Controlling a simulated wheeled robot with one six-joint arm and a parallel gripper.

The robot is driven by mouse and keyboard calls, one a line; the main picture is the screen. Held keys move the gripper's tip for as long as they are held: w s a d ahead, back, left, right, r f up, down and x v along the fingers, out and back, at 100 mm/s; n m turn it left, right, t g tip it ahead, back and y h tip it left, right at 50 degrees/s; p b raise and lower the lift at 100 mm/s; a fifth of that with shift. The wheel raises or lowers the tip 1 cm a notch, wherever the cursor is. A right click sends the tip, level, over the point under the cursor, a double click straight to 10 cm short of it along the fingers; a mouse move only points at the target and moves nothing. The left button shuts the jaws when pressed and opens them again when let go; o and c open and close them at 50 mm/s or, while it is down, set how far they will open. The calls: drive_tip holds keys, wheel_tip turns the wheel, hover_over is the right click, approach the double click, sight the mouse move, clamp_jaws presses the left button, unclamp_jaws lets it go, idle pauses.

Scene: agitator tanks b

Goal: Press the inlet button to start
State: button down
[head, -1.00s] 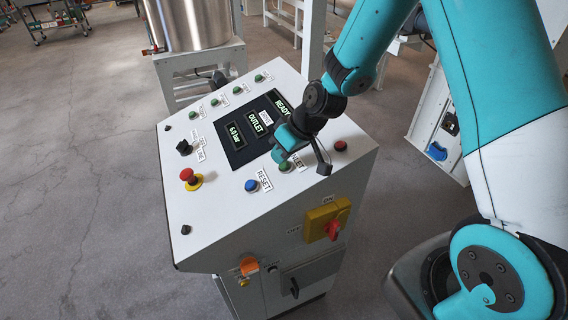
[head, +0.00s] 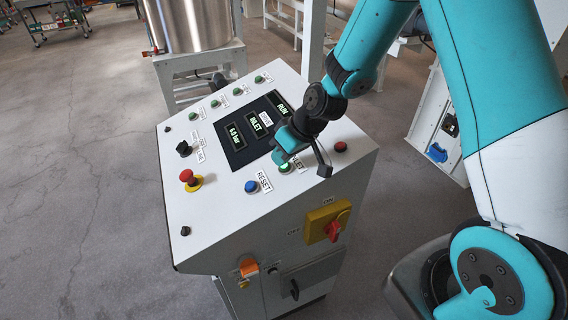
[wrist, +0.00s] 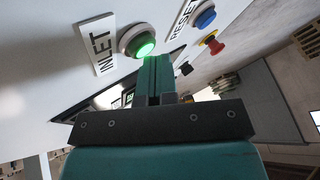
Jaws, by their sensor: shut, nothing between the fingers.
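The inlet button (head: 285,167) is a round green button on the sloped white panel, lit bright green, with an INLET label (head: 299,162) beside it. In the wrist view the lit inlet button (wrist: 137,42) is close in front of my shut fingertips (wrist: 153,62), its label (wrist: 97,44) to the left. My gripper (head: 283,158) is shut and empty, its tips at the button. I cannot tell whether they still touch it. The display (head: 250,130) reads RUN, INLET and 6.0 bar.
The blue RESET button (head: 251,186), red emergency stop (head: 188,177) and black selector (head: 184,148) sit to the left on the panel. A red button (head: 341,147) is to the right. A yellow and red ON/OFF switch (head: 328,222) is on the front face.

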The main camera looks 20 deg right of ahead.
sight(273, 175)
drive_tip(key=shift+a+r+p, duration=0.2)
drive_tip(key=shift+r+p, duration=0.15)
drive_tip(key=shift+r, duration=0.3)
drive_tip(key=r+p, duration=0.1)
drive_tip(key=a+r+p, duration=0.1)
drive_tip(key=r, duration=0.1)
drive_tip(key=r+p, duration=0.1)
drive_tip(key=shift+a+r+p, duration=0.3)
drive_tip(key=shift+r, duration=0.1)
idle(0.4)
drive_tip(key=s+a+r+n+g, duration=0.15)
drive_tip(key=s+a+r, duration=0.25)
drive_tip(key=s+r, duration=0.75)
drive_tip(key=s+r+g, duration=0.2)
drive_tip(key=s+r, duration=0.4)
drive_tip(key=s, duration=0.7)
drive_tip(key=shift+s+r+n, duration=0.2)
drive_tip(key=shift+s+n, duration=0.15)
